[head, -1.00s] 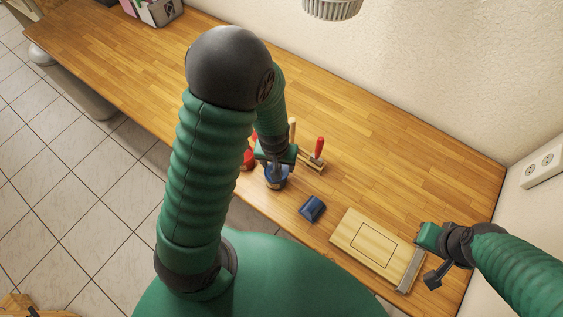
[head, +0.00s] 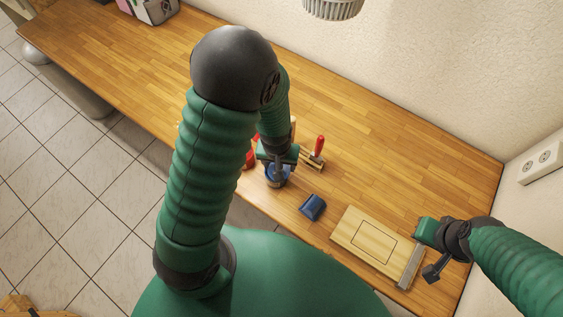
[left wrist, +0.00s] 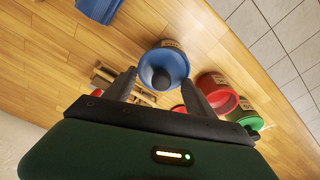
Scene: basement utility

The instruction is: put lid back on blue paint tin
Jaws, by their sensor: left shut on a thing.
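The blue paint tin (head: 278,182) stands on the wooden bench below my left gripper (head: 278,170). My left gripper (left wrist: 159,79) is shut on a dark round-knobbed piece, seemingly the lid (left wrist: 161,79), at the tin's mouth. I cannot tell whether the lid touches the rim or is seated. My right gripper (head: 430,252) hangs by the wooden board at the right, apart from the tin; its jaw opening is unclear.
A red tin (left wrist: 220,93) and a green tin (left wrist: 246,117) stand close beside the blue one. A red-handled brush (head: 318,149) lies behind it. A dark blue tray-like object (head: 312,207) and a wooden board (head: 362,245) are to the right. The back of the bench is clear.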

